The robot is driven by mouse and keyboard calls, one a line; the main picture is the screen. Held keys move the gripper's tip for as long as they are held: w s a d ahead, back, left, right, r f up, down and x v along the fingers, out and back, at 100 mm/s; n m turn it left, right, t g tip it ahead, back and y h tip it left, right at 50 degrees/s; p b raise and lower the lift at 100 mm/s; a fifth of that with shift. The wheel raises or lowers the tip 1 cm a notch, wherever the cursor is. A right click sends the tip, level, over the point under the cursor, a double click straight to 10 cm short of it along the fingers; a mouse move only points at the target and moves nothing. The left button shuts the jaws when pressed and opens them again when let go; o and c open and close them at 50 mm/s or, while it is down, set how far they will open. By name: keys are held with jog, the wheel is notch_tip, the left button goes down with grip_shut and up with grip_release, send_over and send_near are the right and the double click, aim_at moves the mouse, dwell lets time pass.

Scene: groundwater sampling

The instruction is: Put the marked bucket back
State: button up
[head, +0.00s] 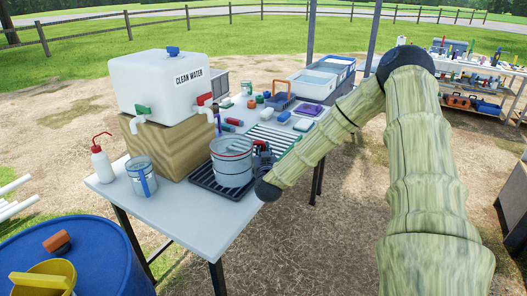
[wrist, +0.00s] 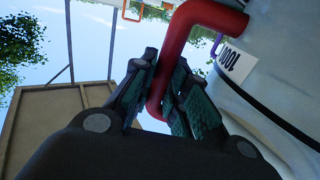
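A pale, translucent bucket (head: 231,166) with a red band near its top stands on a dark slatted tray (head: 212,186) near the table's front edge. In the wrist view a grey-white curved wall (wrist: 275,105) with a black line and a printed label fills the right side; it appears to be this bucket. A thick red bar (wrist: 205,17), apparently its handle, runs between the fingers of my gripper (wrist: 164,98). The fingers appear closed on it. In the head view my gripper (head: 262,152) is at the bucket's right side, partly hidden by my arm.
A white clean-water tank (head: 155,82) with taps sits on a wooden block behind the bucket. A small blue-striped pail (head: 141,178) and a red-topped wash bottle (head: 102,162) stand left. Small tools and bins crowd the table's far end. A blue drum (head: 95,255) stands front left.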

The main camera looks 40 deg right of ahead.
jog(key=o, duration=0.3)
jog(key=b+v, duration=0.1)
jog(key=v, duration=1.1)
jog(key=shift+r, duration=0.15)
jog(key=shift+o, duration=0.3)
jog(key=o, duration=1.4)
jog(key=shift+v, duration=3.7)
